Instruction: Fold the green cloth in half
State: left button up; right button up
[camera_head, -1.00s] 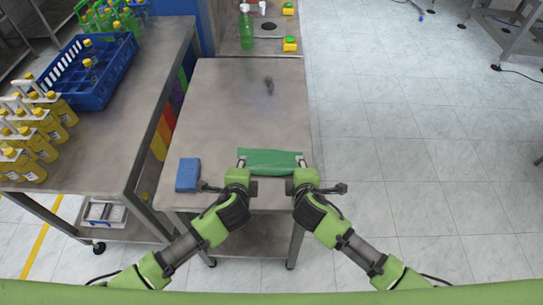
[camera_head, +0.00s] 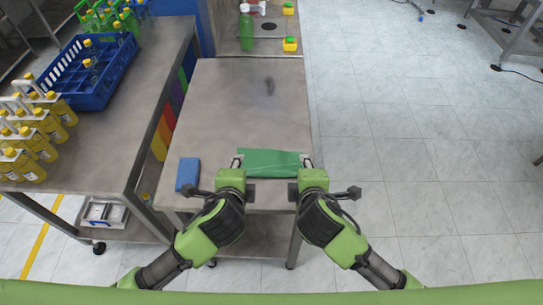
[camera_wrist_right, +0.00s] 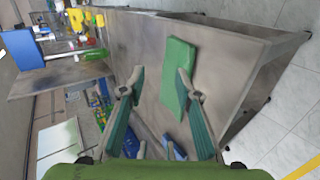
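The green cloth (camera_head: 270,163) lies as a narrow flat strip across the near part of the metal table. It also shows in the right wrist view (camera_wrist_right: 181,65), beside the right-hand finger. My right gripper (camera_head: 307,162) is at the cloth's right end.
A blue block (camera_head: 188,174) lies left of the cloth. A side table (camera_head: 120,130) at left holds yellow bottles (camera_head: 38,130) and a blue crate (camera_head: 75,85). A green bottle (camera_head: 247,35) stands at the back. The metal table (camera_head: 225,105) is mostly clear behind the cloth.

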dwell(0.4)
